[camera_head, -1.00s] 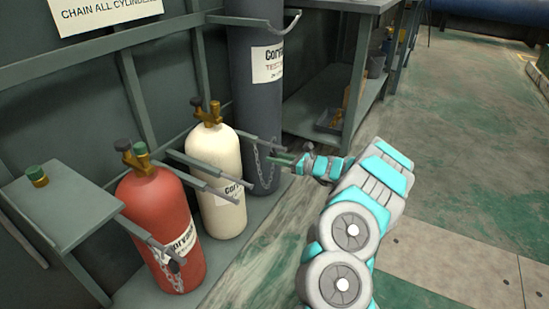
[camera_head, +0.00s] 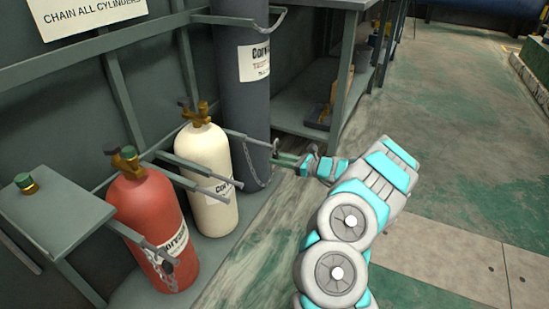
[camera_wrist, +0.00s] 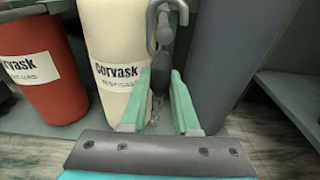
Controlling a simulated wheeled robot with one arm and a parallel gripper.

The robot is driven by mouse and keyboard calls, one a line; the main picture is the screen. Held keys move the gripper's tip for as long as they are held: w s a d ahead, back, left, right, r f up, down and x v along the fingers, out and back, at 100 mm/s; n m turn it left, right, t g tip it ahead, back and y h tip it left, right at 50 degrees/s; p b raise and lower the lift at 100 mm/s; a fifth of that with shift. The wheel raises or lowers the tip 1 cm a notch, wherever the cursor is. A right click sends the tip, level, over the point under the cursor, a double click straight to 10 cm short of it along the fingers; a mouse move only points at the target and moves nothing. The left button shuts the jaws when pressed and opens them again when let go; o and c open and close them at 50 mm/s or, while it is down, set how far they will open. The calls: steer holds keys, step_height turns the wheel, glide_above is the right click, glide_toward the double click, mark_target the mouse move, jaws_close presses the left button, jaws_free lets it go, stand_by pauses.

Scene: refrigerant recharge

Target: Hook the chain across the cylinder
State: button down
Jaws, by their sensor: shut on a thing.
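The cream cylinder (camera_head: 207,160) stands upright between two rail arms, its label also showing in the wrist view (camera_wrist: 113,75). A chain (camera_head: 253,172) hangs in a loop beside its right side, in front of the grey cylinder (camera_head: 243,95). My gripper (camera_head: 277,160) is at the chain's right end, close to the tip of the right rail arm (camera_head: 250,140). A grey hook (camera_wrist: 167,22) shows just beyond the fingertips.
A red cylinder (camera_head: 150,215) stands at the left with its own chain (camera_head: 165,270). A small shelf (camera_head: 50,215) holds a green-topped brass fitting (camera_head: 26,183). A workbench (camera_head: 310,105) is behind. Open floor lies to the right.

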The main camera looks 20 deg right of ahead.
steer(key=shift+p+v, duration=0.5)
steer(key=shift+v, duration=1.05)
steer(key=shift+f, duration=0.15)
steer(key=s+a, duration=0.4)
steer(key=a, duration=0.1)
steer(key=shift+s+a, duration=0.2)
steer(key=shift+s, duration=0.05)
steer(key=s+a+p, duration=0.1)
steer(key=s+a, duration=0.3)
steer(key=a, duration=0.1)
steer(key=shift+s+a, duration=0.2)
steer(key=shift+a, duration=0.05)
